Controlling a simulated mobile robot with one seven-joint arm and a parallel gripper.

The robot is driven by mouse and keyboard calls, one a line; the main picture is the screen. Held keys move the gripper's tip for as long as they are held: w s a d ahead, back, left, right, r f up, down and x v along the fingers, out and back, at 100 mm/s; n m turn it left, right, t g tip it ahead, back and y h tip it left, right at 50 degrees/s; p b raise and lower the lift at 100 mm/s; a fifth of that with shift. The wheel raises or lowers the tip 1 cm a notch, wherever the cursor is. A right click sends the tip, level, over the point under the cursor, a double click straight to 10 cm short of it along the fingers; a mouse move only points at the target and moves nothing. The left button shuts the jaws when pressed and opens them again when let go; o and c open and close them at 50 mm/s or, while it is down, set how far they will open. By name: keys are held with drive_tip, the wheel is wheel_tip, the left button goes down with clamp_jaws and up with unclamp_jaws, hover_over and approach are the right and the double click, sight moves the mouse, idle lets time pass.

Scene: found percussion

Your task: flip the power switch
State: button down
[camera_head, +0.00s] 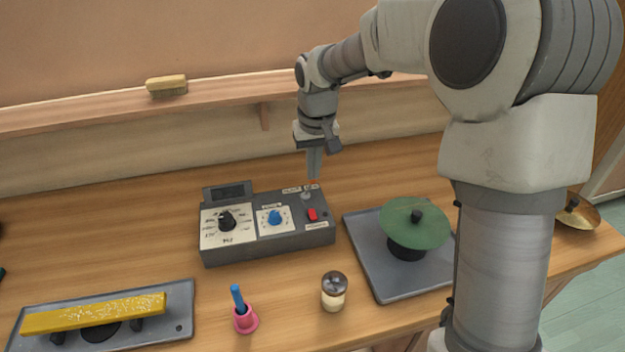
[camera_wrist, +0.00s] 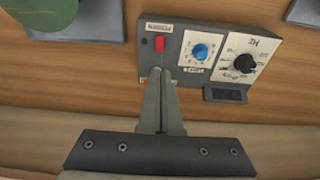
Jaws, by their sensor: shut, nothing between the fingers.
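A grey control box (camera_head: 268,247) stands on the wooden table. A red switch (camera_head: 312,214) sits near its right end, with a small pale label below it. A small toggle lever (camera_head: 306,194) stands behind the red switch, by another label. The labels are too small to read surely. My gripper (camera_head: 314,176) points down just above the back right of the box, near the toggle lever. Its fingers are shut and empty. In the wrist view the fingertips (camera_wrist: 160,72) lie close to the red switch (camera_wrist: 159,43) in the picture and hide the toggle lever.
The box also carries a blue knob (camera_head: 274,217), a black knob (camera_head: 227,220) and a dark display (camera_head: 228,193). A green disc (camera_head: 414,222) is right of it. A shaker (camera_head: 334,292), a pink holder (camera_head: 245,320) and a yellow bar (camera_head: 95,313) stand in front.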

sight(311, 212)
drive_tip(key=f, duration=0.4)
drive_tip(key=w+f, duration=0.1)
drive_tip(key=f, duration=0.3)
drive_tip(key=w+f, duration=0.1)
drive_tip(key=f, duration=0.3)
drive_tip(key=shift+a+f, duration=0.15)
drive_tip(key=shift+a, duration=0.05)
drive_tip(key=shift+f+g+p, duration=0.15)
drive_tip(key=shift+g+p, duration=0.15)
drive_tip(key=shift+p, duration=0.2)
drive_tip(key=shift+s+f, duration=0.1)
drive_tip(key=shift+s+d, duration=0.2)
drive_tip(key=shift+s, duration=0.55)
drive_tip(key=shift+r, duration=0.2)
drive_tip(key=shift+r, duration=0.3)
wheel_tip(311, 212, up, 13)
drive_tip(key=s+p, duration=0.1)
drive_tip(key=s, duration=0.1)
drive_tip(key=shift+d+p, duration=0.2)
drive_tip(key=shift+p, duration=0.15)
